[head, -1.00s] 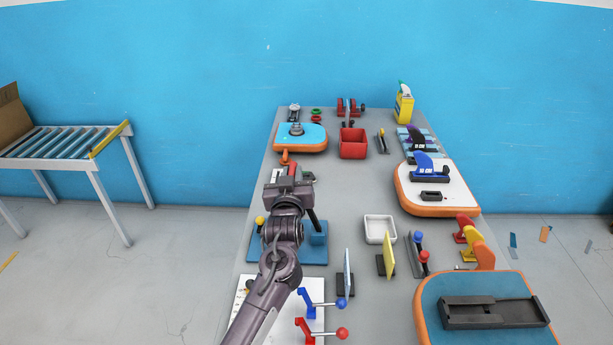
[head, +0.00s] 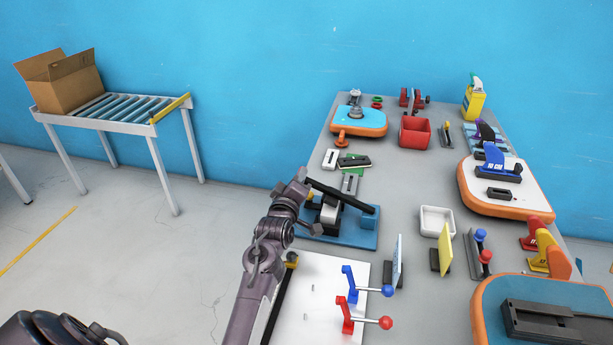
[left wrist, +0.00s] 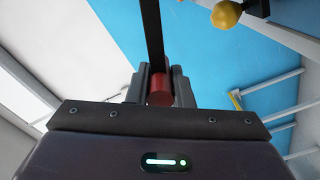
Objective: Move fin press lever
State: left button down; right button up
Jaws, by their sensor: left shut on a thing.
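The fin press has a blue base (head: 352,240) on the left part of the table in the head view. Its black lever (head: 342,196) slopes up to the left from the blue block at the right end of the base. My left gripper (head: 301,178) is at the lever's upper left end, above the table's left edge. In the left wrist view, its fingers (left wrist: 160,92) are shut around the red grip (left wrist: 160,98), and the black lever bar (left wrist: 152,38) runs away from it. My fingers hide the grip in the head view. My right gripper is out of view.
A white board (head: 318,292) with a blue-knobbed lever (head: 387,291) and a red-knobbed lever (head: 385,322) lies nearer me. A white tray (head: 424,213) and yellow panel (head: 445,249) stand to the right. A roller stand (head: 153,126) is left, across open floor.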

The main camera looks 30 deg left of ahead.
pick_arm(q)
jog(key=shift+s+a+f+b, duration=0.1)
jog(key=shift+a+f+b, duration=0.1)
jog(key=shift+f, duration=0.4)
jog(key=shift+a+f+b, duration=0.15)
jog(key=shift+f+b, duration=0.05)
jog(key=shift+f, duration=0.4)
jog(key=c, duration=1.3)
grip_release()
jog(key=b+v, duration=0.1)
jog(key=v, duration=0.6)
jog(key=shift+s, duration=0.4)
